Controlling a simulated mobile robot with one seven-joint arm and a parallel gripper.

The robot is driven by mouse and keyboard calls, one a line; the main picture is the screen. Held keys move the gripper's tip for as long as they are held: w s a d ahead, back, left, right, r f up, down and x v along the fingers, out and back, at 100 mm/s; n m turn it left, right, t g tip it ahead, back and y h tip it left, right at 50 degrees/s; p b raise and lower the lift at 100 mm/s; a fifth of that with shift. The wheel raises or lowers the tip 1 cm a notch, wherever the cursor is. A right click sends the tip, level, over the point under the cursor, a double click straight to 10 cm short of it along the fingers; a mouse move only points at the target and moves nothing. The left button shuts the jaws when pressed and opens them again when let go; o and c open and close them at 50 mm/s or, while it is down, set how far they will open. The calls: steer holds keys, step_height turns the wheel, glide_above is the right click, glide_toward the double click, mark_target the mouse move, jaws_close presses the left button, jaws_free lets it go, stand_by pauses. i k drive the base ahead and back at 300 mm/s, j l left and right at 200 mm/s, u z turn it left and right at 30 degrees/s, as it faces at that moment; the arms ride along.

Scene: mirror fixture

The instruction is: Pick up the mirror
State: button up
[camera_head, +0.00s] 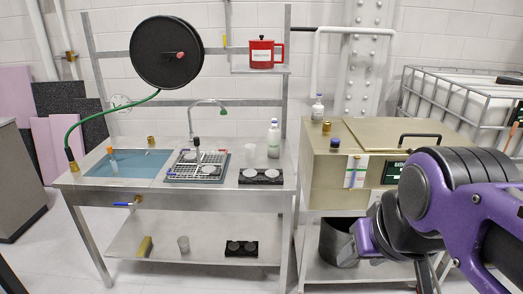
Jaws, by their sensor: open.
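No single piece is clearly the mirror; small round grey discs that may be mirrors show in three places. One or more discs (209,170) lie on the wire rack beside the sink. A pair sits in a black holder (260,177) at the right of the steel bench top. Another pair sits in a black holder (241,248) on the lower shelf. My purple and black arm comes in from the right. My gripper (362,241) is at its left end, small and partly hidden, open and apart from the discs, in front of the bath cabinet.
The steel bench (135,210) holds a blue basin (130,163), a curved faucet, white bottles (273,140) and a white cup (250,152). A hose reel (166,52) and red mug (262,54) are above. The beige cabinet (325,180) and wire cage (450,100) stand right.

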mark_target(248, 174)
steer(key=i+j, duration=0.25)
steer(key=j, duration=0.15)
steer(key=i+j, duration=0.45)
steer(key=j, duration=0.3)
steer(key=i+j, duration=0.25)
steer(key=j, duration=0.15)
